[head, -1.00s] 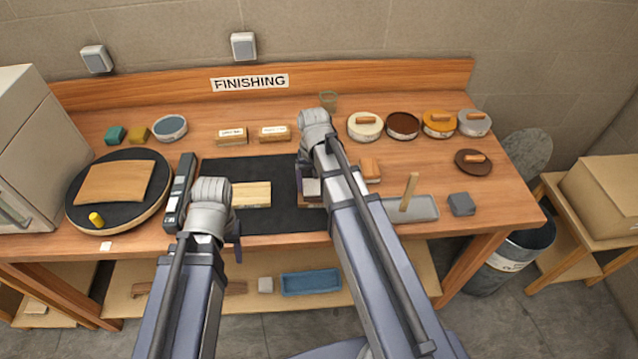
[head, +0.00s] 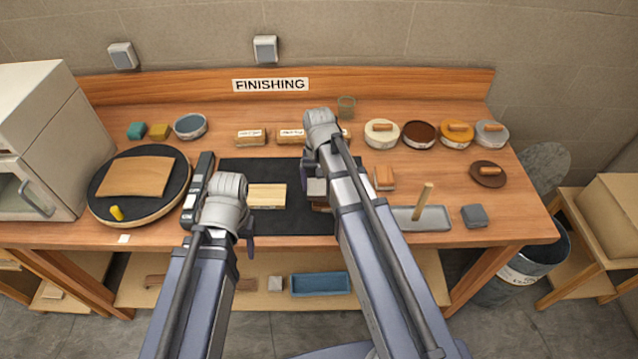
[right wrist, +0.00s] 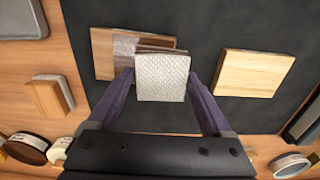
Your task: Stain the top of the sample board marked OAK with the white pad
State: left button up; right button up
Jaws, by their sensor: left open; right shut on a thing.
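My right gripper (right wrist: 162,88) is shut on a white textured pad (right wrist: 162,78), which also shows in the head view (head: 317,187). The pad is over a brown wood board (right wrist: 103,52) on the black mat and hides part of it. This board has a paler greyish patch beside the pad; whether the pad touches it I cannot tell. A light wood board (head: 267,196) lies left of it in the head view, and also shows in the right wrist view (right wrist: 253,73). I cannot read OAK on either board. My left gripper (head: 248,245) is open and empty near the mat's front left.
The black mat (head: 285,222) lies mid-bench. An open dark-brown tin (head: 419,134) stands among lidded tins, its lid-like disc (head: 487,173) nearby.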

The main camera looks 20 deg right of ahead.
aim_at(319, 186)
jog(key=shift+r+p, duration=1.55)
jog(key=shift+r, duration=0.4)
notch_tip(319, 186, up, 3)
jog(key=p, duration=0.3)
jog(key=shift+r, duration=0.1)
